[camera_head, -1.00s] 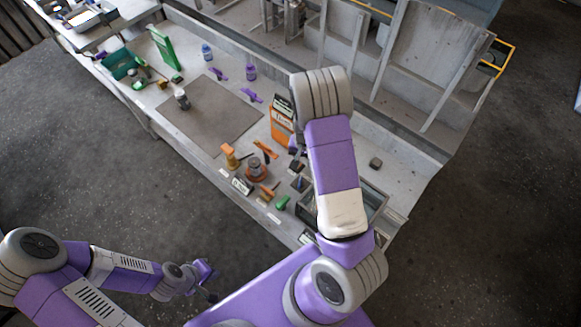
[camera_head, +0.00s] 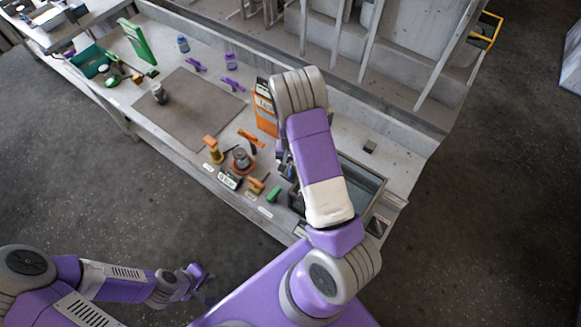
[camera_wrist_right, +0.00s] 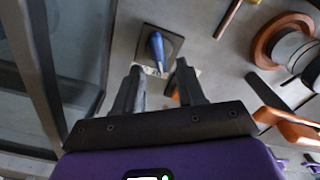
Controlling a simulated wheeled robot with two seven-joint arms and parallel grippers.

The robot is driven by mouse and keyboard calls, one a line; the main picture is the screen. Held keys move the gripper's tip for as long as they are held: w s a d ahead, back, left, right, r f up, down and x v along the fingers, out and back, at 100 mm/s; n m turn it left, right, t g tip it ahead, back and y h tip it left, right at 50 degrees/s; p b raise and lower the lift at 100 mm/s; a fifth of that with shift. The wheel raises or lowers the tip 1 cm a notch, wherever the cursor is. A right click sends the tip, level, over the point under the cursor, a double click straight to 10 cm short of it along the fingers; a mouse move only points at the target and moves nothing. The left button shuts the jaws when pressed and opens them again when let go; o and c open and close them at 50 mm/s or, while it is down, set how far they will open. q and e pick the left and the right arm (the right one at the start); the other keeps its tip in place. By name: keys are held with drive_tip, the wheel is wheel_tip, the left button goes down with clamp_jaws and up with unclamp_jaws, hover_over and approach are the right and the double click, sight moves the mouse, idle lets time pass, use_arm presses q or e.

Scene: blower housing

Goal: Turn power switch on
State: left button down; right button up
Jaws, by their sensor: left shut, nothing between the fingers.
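The switch shows in the right wrist view as a blue lever (camera_wrist_right: 157,48) on a dark square plate on the grey bench top. My right gripper (camera_wrist_right: 159,68) is open and empty, with its two fingertips just short of the lever in that view; I see no contact. In the head view, the right arm mostly hides this gripper, above the bench's near right part. My left gripper (camera_head: 203,280) is shut and empty, low over the floor in front of the bench, far from the switch.
A glass-topped frame (camera_wrist_right: 70,40) stands left of the switch in the wrist view. A round copper-coloured part (camera_wrist_right: 283,40) and an orange-handled tool (camera_wrist_right: 290,125) lie to the right. An orange box (camera_head: 265,112) and a brown mat (camera_head: 190,108) are farther along the bench.

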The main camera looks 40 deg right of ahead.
sight(291, 169)
drive_tip(key=shift+f, duration=1.55)
drive_tip(key=shift+c, duration=0.4)
clamp_jaws()
